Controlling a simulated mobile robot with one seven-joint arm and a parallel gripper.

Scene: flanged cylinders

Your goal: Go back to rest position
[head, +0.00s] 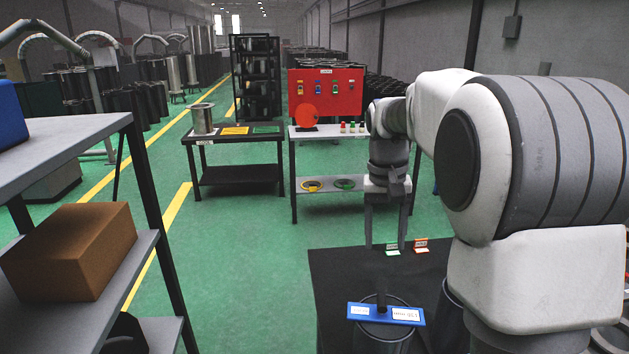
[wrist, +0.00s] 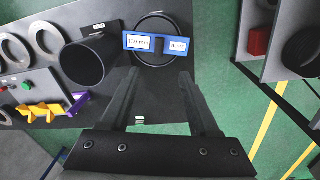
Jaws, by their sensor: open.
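My gripper (head: 385,228) hangs in the air above the far edge of the black table (head: 335,262) with its fingers pointing down. Its two fingers are apart and nothing is between them; the open fingers (wrist: 163,78) also show in the wrist view. A cylinder (head: 380,335) stands on the black table below and nearer than the gripper. A blue gauge with white labels (head: 372,313) lies across the cylinder's top and also shows in the wrist view (wrist: 157,43). The gripper is clear of both.
A dark open cylinder (wrist: 84,62) stands beside the gauge's cylinder. Small green (head: 393,252) and red (head: 421,245) label stands sit near the table's far edge. A shelf with a brown box (head: 70,250) is at left. Green floor is clear between shelf and tables.

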